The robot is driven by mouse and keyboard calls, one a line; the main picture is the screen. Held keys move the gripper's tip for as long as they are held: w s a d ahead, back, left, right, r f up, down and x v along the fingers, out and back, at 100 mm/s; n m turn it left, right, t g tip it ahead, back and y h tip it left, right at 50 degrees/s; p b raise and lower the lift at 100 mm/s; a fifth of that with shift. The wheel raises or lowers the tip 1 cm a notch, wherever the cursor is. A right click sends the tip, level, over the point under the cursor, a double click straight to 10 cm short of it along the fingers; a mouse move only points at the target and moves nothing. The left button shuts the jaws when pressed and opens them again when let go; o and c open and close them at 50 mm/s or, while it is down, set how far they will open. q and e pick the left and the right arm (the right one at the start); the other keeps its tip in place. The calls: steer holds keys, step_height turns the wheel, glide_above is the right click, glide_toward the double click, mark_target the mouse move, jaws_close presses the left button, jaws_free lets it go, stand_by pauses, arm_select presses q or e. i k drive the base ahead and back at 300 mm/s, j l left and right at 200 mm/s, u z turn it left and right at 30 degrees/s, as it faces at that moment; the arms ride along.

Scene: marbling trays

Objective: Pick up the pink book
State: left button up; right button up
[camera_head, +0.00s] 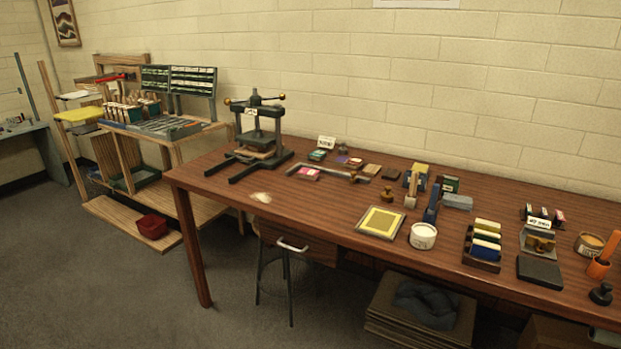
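A small pink book (308,174) lies flat on the brown wooden table (330,215), left of the table's middle. It sits close to a grey metal bar frame (333,174) just behind and to its right. Neither of my grippers shows in the head view, so I cannot see their state. Another small reddish-pink item (354,163) lies farther back on the table, near the wall.
A dark press (258,135) stands left of the book. A yellow-topped tile (380,222), a white tub (423,236) and a rack of coloured blocks (482,258) stand to the right. The table front near the book is mostly clear. A stool (290,262) stands below.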

mark_target(305, 173)
steer(key=i+j+z, duration=0.1)
steer(key=i+j, duration=0.2)
steer(key=i+j+z, duration=0.1)
steer(key=i+j, duration=0.25)
steer(key=i+j+z, duration=0.1)
steer(key=i+j, duration=0.2)
steer(key=i+j+z, duration=0.1)
steer(key=i+j, duration=0.15)
steer(key=j, duration=0.2)
steer(key=i+j+z, duration=0.1)
steer(key=i+j, duration=0.2)
steer(key=j, duration=0.15)
steer(key=i+j+z, duration=0.1)
steer(key=i+j, duration=0.15)
steer(key=j, duration=0.15)
